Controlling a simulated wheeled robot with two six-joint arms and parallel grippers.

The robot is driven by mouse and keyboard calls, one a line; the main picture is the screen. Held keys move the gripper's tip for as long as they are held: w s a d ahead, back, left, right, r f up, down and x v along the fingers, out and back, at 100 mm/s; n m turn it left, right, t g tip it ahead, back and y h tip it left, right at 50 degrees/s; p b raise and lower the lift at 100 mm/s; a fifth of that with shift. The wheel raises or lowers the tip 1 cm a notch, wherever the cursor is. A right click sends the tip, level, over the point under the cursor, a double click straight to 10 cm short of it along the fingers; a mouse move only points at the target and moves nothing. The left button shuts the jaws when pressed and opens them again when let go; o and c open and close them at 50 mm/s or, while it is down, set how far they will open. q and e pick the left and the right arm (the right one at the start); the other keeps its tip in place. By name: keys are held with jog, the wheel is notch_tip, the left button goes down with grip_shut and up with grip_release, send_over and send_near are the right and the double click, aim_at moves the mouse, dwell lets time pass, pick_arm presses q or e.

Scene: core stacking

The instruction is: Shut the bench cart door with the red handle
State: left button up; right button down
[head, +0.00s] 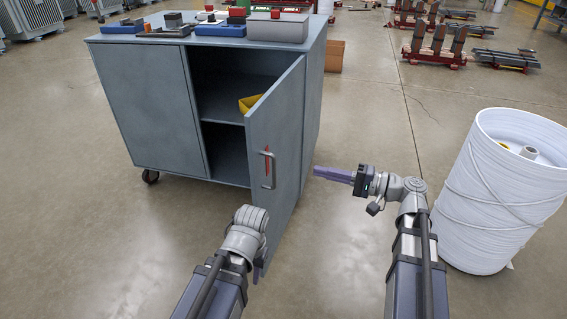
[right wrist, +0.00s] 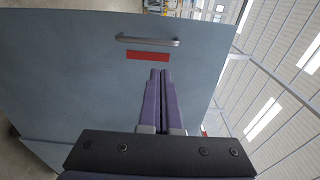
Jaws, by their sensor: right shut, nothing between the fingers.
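The grey-blue bench cart (head: 145,108) stands at the left of the head view. Its right-hand door (head: 283,125) is swung open toward me, showing its outer face. A grey bar handle (head: 273,170) with a red strip is near the door's free edge. My right gripper (head: 316,171) is shut and empty, to the right of the door's outer face, pointing at it. In the right wrist view the shut fingers (right wrist: 160,72) point at the door (right wrist: 70,70), below the handle (right wrist: 147,41) in the picture. My left gripper (head: 258,272) is low near the door's bottom, its fingers mostly hidden.
Inside the cart are shelves and a yellow bin (head: 250,103). Several tool cases lie on the cart top, including a grey case (head: 278,30). A white ribbed drum (head: 500,190) stands to the right of my right arm. The floor between cart and drum is clear.

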aim_at(263, 159)
jog(key=x, duration=1.4)
jog(key=shift+a, duration=0.1)
